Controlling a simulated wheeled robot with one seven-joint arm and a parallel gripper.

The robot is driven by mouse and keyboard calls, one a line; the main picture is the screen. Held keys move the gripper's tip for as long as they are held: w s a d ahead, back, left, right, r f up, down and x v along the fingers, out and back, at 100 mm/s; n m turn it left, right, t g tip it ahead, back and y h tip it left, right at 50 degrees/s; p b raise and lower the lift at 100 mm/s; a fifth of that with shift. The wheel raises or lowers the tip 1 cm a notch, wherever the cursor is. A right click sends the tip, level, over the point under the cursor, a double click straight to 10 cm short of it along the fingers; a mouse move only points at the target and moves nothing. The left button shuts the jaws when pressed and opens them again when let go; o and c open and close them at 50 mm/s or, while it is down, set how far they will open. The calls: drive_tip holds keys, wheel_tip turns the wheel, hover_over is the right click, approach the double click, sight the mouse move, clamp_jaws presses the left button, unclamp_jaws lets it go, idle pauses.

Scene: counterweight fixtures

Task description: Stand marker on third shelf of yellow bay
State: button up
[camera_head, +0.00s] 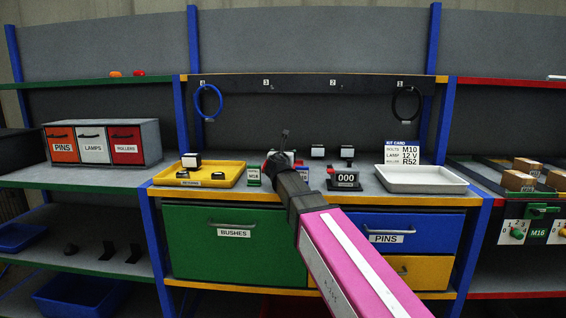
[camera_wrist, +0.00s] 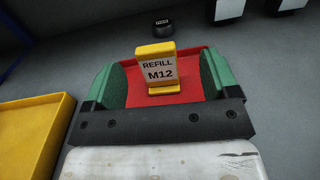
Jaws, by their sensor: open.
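A yellow marker (camera_wrist: 156,70) with a white plate reading REFILL M12 stands upright in the wrist view. My gripper (camera_wrist: 165,72) is open, with a green pad on each side of the marker and a visible gap to each pad. In the head view my gripper (camera_head: 281,160) is over the middle bay's worktop, and the arm hides much of what is there; I cannot make out the yellow marker. The middle bay has yellow shelf edges (camera_head: 166,191) between blue posts.
Small label stands, one green-framed (camera_head: 254,176), flank my gripper. A yellow tray (camera_head: 235,181) is on the left, a 000 display (camera_head: 345,179) and white tray (camera_head: 421,178) on the right. Drawers (camera_head: 222,253) lie below. A dark puck (camera_wrist: 163,25) is beyond the marker.

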drive_tip(key=w, duration=0.5)
drive_tip(key=shift+w+a+f, duration=0.1)
drive_tip(key=shift+a+f, duration=0.05)
drive_tip(key=shift+f, duration=0.05)
drive_tip(key=c, duration=1.1)
drive_tip(key=shift+o, duration=0.2)
drive_tip(key=shift+r, duration=0.15)
